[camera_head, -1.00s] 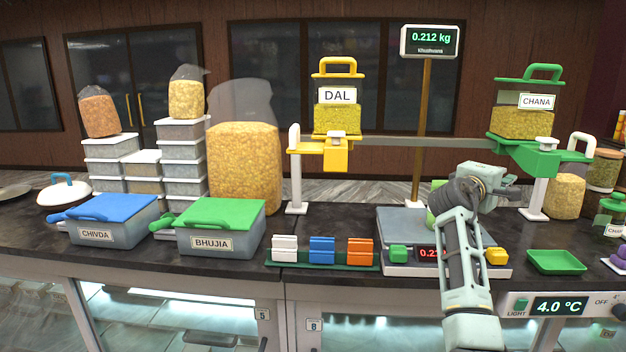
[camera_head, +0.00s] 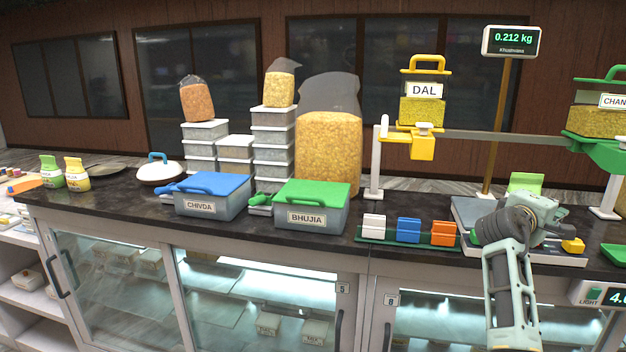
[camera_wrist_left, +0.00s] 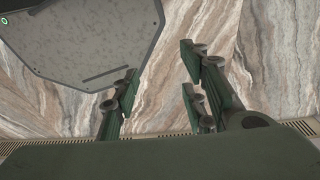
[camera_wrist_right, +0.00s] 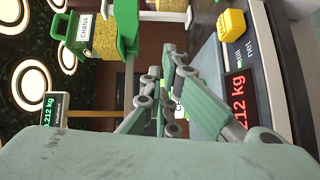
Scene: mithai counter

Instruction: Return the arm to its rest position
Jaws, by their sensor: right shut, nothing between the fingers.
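My right arm reaches in from the lower right in the head view, its wrist in front of the scale (camera_head: 470,210). In the right wrist view my right gripper (camera_wrist_right: 165,88) is shut with nothing between its fingers. A green pouch (camera_head: 525,182) stands on the scale, just behind my wrist and partly hidden by it. My left gripper (camera_wrist_left: 158,75) shows only in the left wrist view. Its fingers are apart and empty, above the marbled floor (camera_wrist_left: 275,60).
The counter holds a blue-lidded CHIVDA box (camera_head: 212,200), a green-lidded BHUJIA box (camera_head: 312,212) and a green rack (camera_head: 405,240) with coloured blocks. The yellow DAL container (camera_head: 422,105) sits on a balance beam. A pole display (camera_head: 513,41) reads 0.212 kg. Glass cases form the counter front.

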